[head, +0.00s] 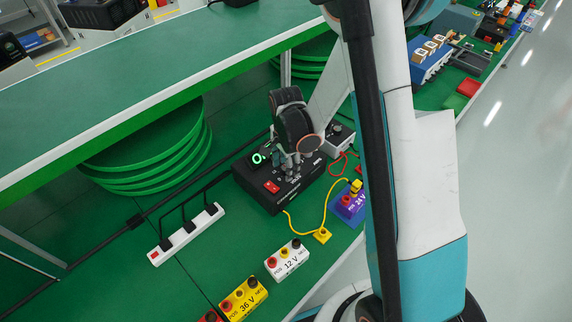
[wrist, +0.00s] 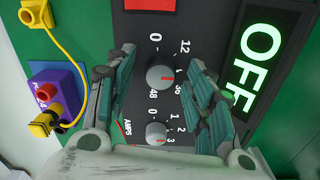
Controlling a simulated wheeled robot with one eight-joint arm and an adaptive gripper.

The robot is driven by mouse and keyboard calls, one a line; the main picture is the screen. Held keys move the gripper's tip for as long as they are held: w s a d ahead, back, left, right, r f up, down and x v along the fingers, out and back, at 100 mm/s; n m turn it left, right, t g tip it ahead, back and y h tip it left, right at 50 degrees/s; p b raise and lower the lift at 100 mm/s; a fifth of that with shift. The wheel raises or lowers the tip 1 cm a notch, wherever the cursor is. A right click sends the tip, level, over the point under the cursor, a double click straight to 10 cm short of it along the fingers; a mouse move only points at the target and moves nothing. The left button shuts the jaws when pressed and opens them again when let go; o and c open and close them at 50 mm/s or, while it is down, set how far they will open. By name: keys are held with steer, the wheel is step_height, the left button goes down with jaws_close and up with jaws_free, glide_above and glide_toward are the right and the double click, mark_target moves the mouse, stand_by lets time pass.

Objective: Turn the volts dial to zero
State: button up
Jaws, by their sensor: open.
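The black power supply (head: 268,200) sits on the green bench in the head view. In the wrist view its volts dial (wrist: 160,74) is a grey knob with a red mark pointing right, towards the side with 36; 0, 12, 36 and 48 are readable, and a finger may hide other marks. The amps dial (wrist: 156,132) is below it, its red mark near 3. My gripper (wrist: 164,68) is open over the panel, one finger on each side of the volts dial, with gaps visible. In the head view my gripper (head: 290,168) is over the box.
A lit display (wrist: 260,58) reads OFF, and a red switch (wrist: 150,4) is above the dials. A purple 24 V block (head: 350,202) with a yellow cable stands right of the supply. A white power strip (head: 186,234) and a 12 V block (head: 288,260) are nearby.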

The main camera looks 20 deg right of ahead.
steer(key=c, duration=1.1)
steer(key=shift+n, duration=0.3)
steer(key=n+b, duration=0.2)
steer(key=n, duration=0.1)
steer(key=shift+f+n, duration=0.1)
steer(key=shift+n, duration=0.2)
steer(key=n+b, duration=0.2)
steer(key=n, duration=0.3)
steer(key=n+b, duration=0.1)
steer(key=n, duration=0.4)
steer(key=shift+n, duration=0.4)
steer(key=n+b, duration=0.1)
steer(key=n, duration=0.3)
steer(key=shift+n, duration=0.4)
